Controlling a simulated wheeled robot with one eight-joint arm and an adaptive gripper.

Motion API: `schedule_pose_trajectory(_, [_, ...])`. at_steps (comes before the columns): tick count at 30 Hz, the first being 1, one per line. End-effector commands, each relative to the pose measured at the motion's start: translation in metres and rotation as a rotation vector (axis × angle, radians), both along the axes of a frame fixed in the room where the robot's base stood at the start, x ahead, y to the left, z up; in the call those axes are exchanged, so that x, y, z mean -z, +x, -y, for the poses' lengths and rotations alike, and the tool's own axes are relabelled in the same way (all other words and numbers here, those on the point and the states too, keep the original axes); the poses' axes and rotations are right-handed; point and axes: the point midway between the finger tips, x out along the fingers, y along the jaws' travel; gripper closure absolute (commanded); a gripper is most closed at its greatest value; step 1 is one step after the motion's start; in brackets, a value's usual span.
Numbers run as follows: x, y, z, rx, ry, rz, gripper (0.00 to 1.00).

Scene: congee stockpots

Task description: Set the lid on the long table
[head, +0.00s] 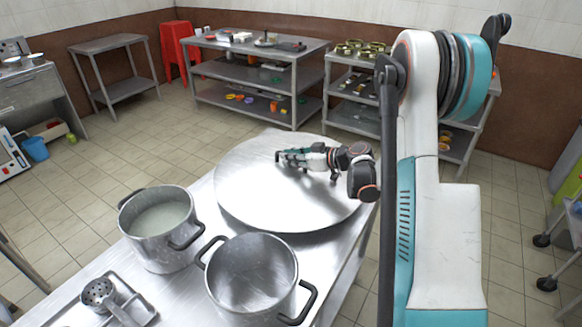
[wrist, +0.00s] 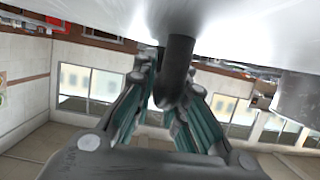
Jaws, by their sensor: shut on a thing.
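A large round steel lid (head: 262,195) covers the far end of the steel table (head: 95,283) that the pots stand on. Its left rim reaches past the table's edge. I cannot tell whether it touches the table. My gripper (head: 283,157) is over the lid's top. In the wrist view my gripper (wrist: 171,92) is shut on the lid's dark handle (wrist: 178,62). The pale lid surface (wrist: 235,32) fills the top of that view.
A pot with pale liquid (head: 158,225) and an empty two-handled pot (head: 252,272) stand nearer than the lid, close to its rim. A tray with a ladle (head: 98,292) lies at the near left. Shelf tables (head: 255,70) line the back wall, with open floor between.

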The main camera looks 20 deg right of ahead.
Motion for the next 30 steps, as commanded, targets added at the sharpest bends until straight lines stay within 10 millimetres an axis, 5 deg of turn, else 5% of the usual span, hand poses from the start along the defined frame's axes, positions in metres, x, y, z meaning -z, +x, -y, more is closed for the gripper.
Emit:
schedule_pose_trajectory(6, [0.028, 0.0, 0.0, 0.0, 0.001, 0.0, 1.0])
schedule_pose_trajectory(16, [0.029, 0.0, 0.0, 0.0, 0.001, 0.0, 1.0])
schedule_pose_trajectory(19, [0.03, 0.0, 0.0, 0.0, 0.0, 0.0, 0.69])
schedule_pose_trajectory(30, [0.028, 0.0, 0.0, 0.0, 0.0, 0.0, 0.67])
